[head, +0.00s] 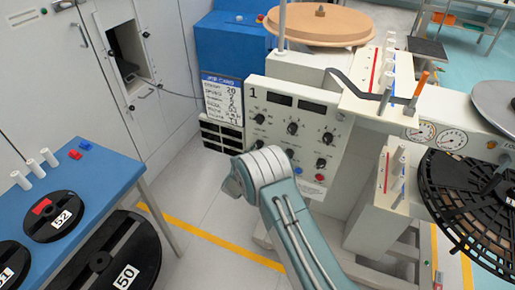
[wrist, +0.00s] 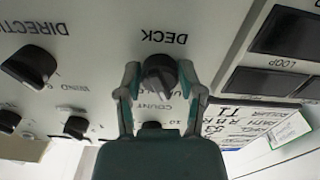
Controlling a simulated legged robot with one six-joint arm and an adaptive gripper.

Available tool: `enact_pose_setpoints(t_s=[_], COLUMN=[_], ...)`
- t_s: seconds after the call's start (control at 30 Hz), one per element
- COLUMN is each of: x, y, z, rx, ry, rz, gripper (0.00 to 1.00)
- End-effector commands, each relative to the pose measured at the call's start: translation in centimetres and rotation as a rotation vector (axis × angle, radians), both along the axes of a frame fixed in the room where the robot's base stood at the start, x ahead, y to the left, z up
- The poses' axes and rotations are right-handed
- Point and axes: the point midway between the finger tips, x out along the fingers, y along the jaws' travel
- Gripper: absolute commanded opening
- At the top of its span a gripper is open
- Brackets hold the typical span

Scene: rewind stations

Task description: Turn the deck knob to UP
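The deck knob (wrist: 160,77) is a round black knob on a pale panel in the wrist view, beside the label DECK, which appears inverted. My gripper (wrist: 160,80) has one finger on each side of the knob. The fingers are apart, with a narrow gap seeming to show beside the knob, though contact is hard to judge. Part of the marking by the knob is covered, so its setting cannot be read. In the head view the control panel (head: 275,106) carries several black knobs and two dark displays. My arm covers its lower left, and the fingertips are hidden there.
The wrist view shows a direction knob (wrist: 30,67) at left and a dark display (wrist: 288,31) at right. In the head view, a blue table (head: 115,172) with reels stands at left. A large black reel (head: 465,205) is at right.

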Motion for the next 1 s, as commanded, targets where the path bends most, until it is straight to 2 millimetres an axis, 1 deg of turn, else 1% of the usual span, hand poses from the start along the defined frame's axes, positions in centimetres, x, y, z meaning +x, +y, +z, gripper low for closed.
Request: enact_pose_setpoints(t_s=[0.23,0.43,0.67,0.7,0.77,1.0], x=[0.08,0.1,0.14,0.14,0.14,0.05], y=[0.14,0.18,0.25,0.26,0.25,0.12], z=[0.03,0.03,0.0,0.01,0.0,0.05], rx=[-0.004,-0.07,-0.075,-0.075,-0.074,-0.074], ry=[0.002,0.025,0.027,0.027,0.027,0.027], rz=[0.003,0.004,0.006,0.006,0.006,0.003], gripper=[0.0,0.0,0.0,0.56,0.82,0.82])
